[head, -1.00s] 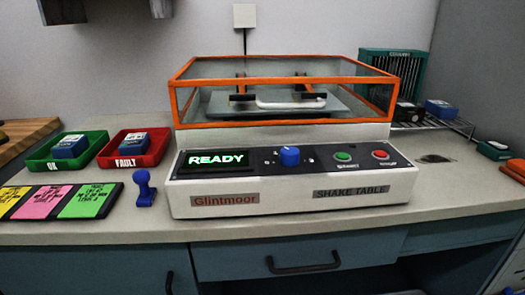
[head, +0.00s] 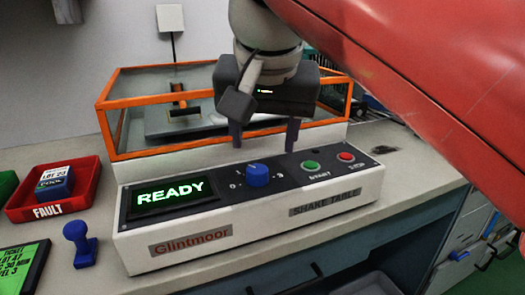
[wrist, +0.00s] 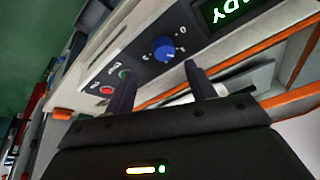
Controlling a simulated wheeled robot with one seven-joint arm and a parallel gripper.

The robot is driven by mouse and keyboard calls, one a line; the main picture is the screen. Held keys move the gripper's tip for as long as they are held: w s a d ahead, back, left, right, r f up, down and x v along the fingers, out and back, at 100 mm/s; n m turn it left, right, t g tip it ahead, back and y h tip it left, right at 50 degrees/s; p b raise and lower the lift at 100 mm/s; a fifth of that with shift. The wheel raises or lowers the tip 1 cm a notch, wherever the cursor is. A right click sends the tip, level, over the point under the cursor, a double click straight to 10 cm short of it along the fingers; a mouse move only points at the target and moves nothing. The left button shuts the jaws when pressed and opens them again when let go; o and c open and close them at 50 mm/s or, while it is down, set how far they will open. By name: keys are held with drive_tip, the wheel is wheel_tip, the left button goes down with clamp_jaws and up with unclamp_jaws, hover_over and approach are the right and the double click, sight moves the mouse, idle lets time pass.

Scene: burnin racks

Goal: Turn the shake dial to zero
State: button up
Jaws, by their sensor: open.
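The shake dial is a blue knob (head: 257,174) on the black control panel of the white Glintmoor shake table (head: 205,243). Its scale marks, with a 0 at the left, surround it; its exact pointing is too small to tell. The blue knob also shows in the wrist view (wrist: 164,48). My gripper (head: 264,147) is open and empty, above and behind the panel, with one dark finger on each side of the dial. The fingers are apart from the dial. In the wrist view, the fingertips (wrist: 160,72) straddle the knob's near side.
A green start button (head: 310,166) and red stop button (head: 346,157) sit right of the dial. The lit READY display (head: 171,194) is left. An orange-framed clear enclosure (head: 105,122) stands behind. A blue stamp (head: 80,246) and red FAULT tray (head: 22,214) are at left.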

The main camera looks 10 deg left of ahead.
sight(258, 169)
drive_tip(key=x, duration=0.2)
drive_tip(key=b+x, duration=0.1)
drive_tip(key=x, duration=0.4)
drive_tip(key=shift+w+a+f, duration=0.1)
drive_tip(key=shift+w+a, duration=0.05)
drive_tip(key=shift+a, duration=0.15)
drive_tip(key=c, duration=1)
drive_tip(key=shift+o, duration=0.2)
